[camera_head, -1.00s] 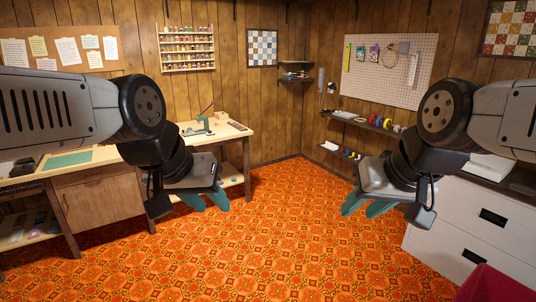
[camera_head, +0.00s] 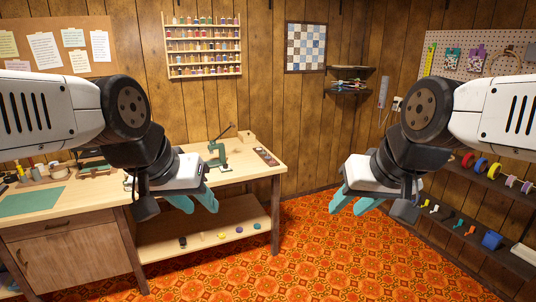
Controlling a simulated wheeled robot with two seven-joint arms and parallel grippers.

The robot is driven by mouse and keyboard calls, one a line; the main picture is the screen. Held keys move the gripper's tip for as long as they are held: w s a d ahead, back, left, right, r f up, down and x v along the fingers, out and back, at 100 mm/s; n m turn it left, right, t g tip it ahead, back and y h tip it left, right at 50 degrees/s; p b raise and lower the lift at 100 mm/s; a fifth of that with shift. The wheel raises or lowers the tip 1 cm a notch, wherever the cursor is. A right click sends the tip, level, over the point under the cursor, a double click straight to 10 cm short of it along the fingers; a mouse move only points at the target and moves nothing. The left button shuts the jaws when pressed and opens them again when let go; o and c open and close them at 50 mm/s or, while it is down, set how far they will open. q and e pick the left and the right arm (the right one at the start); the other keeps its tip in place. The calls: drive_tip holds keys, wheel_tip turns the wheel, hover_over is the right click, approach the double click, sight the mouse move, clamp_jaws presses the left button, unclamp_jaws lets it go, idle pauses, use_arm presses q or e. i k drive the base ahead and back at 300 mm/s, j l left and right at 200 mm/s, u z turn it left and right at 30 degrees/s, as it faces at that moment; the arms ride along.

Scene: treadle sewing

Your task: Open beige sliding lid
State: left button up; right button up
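No beige sliding lid can be made out for certain. A small beige box-like thing (camera_head: 247,137) stands at the back right of the wooden worktable (camera_head: 262,172), too small to tell whether it has a lid. My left gripper (camera_head: 203,209) has teal fingers, spread and empty, in front of the worktable in the picture. My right gripper (camera_head: 348,210) has its teal fingers spread and empty, over the orange floor in the picture, right of the worktable. My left arm and gripper hide part of the tabletop.
A green press-like tool (camera_head: 217,153) and a dark tray (camera_head: 266,157) are on the worktable. A green mat (camera_head: 32,201) lies at its left. Small items sit on its lower shelf (camera_head: 160,248). Wall shelves (camera_head: 482,183) with spools stand at right. The patterned floor (camera_head: 320,255) between is clear.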

sight(246, 132)
drive_tip(key=i+l, duration=0.1)
drive_tip(key=i, duration=0.95)
drive_tip(key=i+u, duration=0.1)
drive_tip(key=i, duration=1)
drive_tip(key=i+l+u, duration=0.1)
drive_tip(key=i+u, duration=0.25)
drive_tip(key=i, duration=0.2)
drive_tip(key=i+l+u, duration=0.25)
drive_tip(key=i+u, duration=0.15)
drive_tip(key=i, duration=0.15)
